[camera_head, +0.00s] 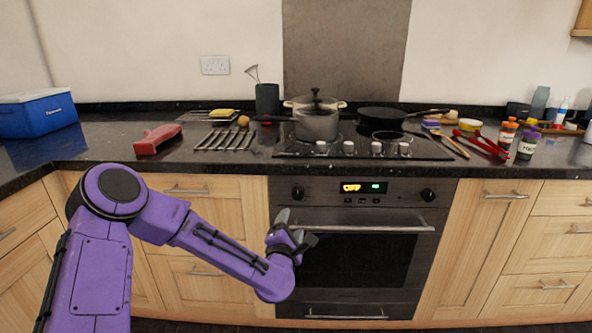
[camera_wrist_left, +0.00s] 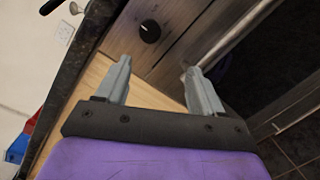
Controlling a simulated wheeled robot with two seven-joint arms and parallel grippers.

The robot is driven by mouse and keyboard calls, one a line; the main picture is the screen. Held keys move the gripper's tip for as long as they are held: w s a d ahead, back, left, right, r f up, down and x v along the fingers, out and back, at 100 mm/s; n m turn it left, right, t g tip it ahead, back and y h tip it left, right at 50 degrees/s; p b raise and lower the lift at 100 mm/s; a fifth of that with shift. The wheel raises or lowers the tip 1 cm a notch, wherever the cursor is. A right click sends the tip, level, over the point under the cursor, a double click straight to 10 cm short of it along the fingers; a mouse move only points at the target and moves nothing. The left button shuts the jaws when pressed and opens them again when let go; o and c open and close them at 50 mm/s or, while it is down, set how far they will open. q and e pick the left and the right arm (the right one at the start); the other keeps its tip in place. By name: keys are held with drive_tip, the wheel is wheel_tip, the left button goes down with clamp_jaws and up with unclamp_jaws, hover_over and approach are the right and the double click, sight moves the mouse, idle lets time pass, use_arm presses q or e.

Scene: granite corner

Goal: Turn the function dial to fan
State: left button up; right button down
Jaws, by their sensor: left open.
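The built-in oven (camera_head: 360,214) has a dark control panel with a round black knob at each end, the left knob (camera_head: 297,193) and the right knob (camera_head: 428,195). I cannot read which one is the function dial. The display (camera_head: 363,187) between them shows orange text that looks like "OFF" and a green light. My left gripper (camera_head: 289,226) is open and empty in front of the oven, just below the left knob. In the left wrist view, that knob (camera_wrist_left: 150,31) lies beyond my open fingers (camera_wrist_left: 156,68), apart from them. My right gripper is not in view.
The oven's door handle (camera_head: 385,228) is a metal bar close to my left gripper. Above, the hob holds a lidded pot (camera_head: 316,122) and a frying pan (camera_head: 382,116). A red object (camera_head: 157,138) and a blue box (camera_head: 38,113) stand on the dark counter at left.

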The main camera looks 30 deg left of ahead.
sight(297, 196)
use_arm(q)
drive_tip(key=shift+n, duration=0.4)
drive_tip(key=x, duration=0.3)
drive_tip(key=r+x, duration=0.1)
drive_tip(key=x, duration=0.3)
drive_tip(key=r+x, duration=0.1)
drive_tip(key=x, duration=0.3)
drive_tip(key=shift+a, duration=0.3)
drive_tip(key=c, duration=1.1)
